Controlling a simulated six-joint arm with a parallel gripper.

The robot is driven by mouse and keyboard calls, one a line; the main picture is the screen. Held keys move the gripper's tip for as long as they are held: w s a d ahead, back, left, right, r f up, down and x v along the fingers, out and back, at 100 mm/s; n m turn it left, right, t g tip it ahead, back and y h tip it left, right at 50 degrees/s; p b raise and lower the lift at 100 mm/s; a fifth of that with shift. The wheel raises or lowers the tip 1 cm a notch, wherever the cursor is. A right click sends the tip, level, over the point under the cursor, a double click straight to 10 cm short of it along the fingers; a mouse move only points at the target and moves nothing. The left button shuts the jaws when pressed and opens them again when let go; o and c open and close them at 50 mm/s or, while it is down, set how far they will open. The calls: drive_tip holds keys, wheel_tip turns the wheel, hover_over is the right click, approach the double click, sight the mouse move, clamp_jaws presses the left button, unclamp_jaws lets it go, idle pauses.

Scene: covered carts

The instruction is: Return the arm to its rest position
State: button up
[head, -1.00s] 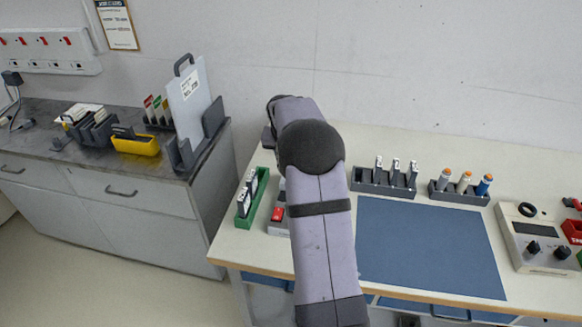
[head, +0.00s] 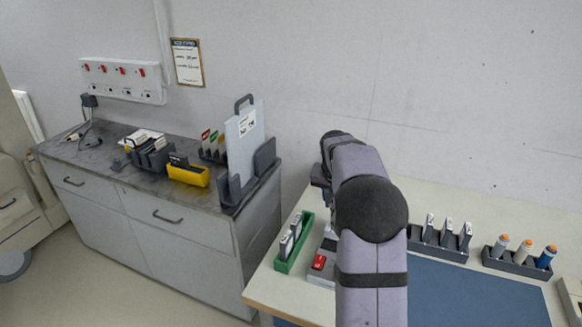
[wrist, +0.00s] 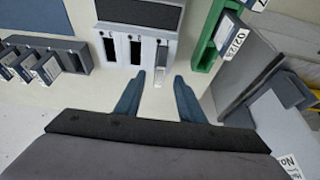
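My arm reaches over the light bench (head: 462,203) in the head view, and its links hide my gripper there. In the wrist view my gripper (wrist: 159,76) is open, its two blue-grey fingers apart with nothing held between them. A pale device with dark slots (wrist: 137,48) lies just beyond the fingertips. One slot has a light piece sticking out near the fingertips. I cannot tell how high the fingers are above the bench.
A green tray (head: 283,266) with grey modules stands left of the arm. A rack of grey modules (head: 438,245), a rack of capped cylinders (head: 516,261) and a blue mat (head: 470,295) lie to its right. A cabinet (head: 185,235) bearing holders and an upright panel (head: 245,145) stands left.

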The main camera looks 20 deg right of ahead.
drive_tip(key=s+a+f+n+g+y, duration=0.1)
drive_tip(key=s+a+f+n, duration=0.1)
drive_tip(key=s+a, duration=0.45)
drive_tip(key=s+a+f+n+y, duration=0.15)
drive_tip(key=s+a, duration=0.25)
drive_tip(key=a, duration=0.5)
drive_tip(key=s+a+f+n+g, duration=0.1)
drive_tip(key=s+a+f+n, duration=0.15)
drive_tip(key=s, duration=0.35)
drive_tip(key=s+a+f+n, duration=0.1)
drive_tip(key=s+a, duration=0.3)
drive_tip(key=s, duration=0.2)
drive_tip(key=s+a+f+n+g, duration=0.1)
drive_tip(key=s+a+f+n, duration=0.1)
drive_tip(key=s+a, duration=0.35)
wheel_tip(320, 180, down, 32)
drive_tip(key=s+d+b, duration=0.1)
drive_tip(key=b, duration=3.1)
drive_tip(key=shift+d+y+b, duration=0.3)
drive_tip(key=shift+y+b, duration=0.05)
